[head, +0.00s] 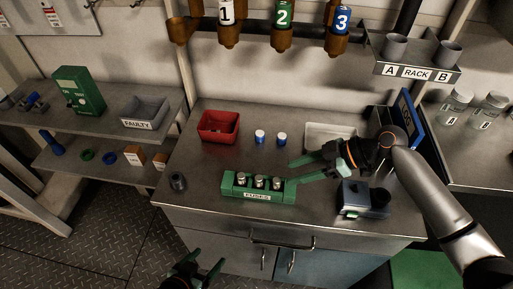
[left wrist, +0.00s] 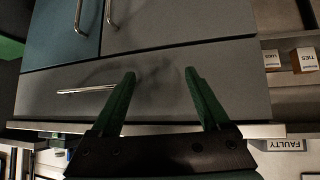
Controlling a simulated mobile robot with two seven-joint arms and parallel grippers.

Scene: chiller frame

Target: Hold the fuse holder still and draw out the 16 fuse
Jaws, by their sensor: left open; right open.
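The green fuse holder (head: 285,198) stands on the metal bench top, with a label on its front. Three fuses with pale metal caps stand upright in it: the left fuse (head: 241,178), the middle fuse (head: 259,181) and the right fuse (head: 276,183). I cannot read which is the 16. My right gripper (head: 295,172) is open and empty at the holder's right end, fingers pointing left; I cannot tell whether it touches. My left gripper (head: 209,262) is open and empty, low in front of the cabinet. In the left wrist view the open left fingers (left wrist: 159,75) face the drawer front.
A red bin (head: 218,126), two blue-and-white small items (head: 270,138) and a pale tray (head: 331,134) stand behind the holder. The drawer handle (head: 284,244) juts from the front.

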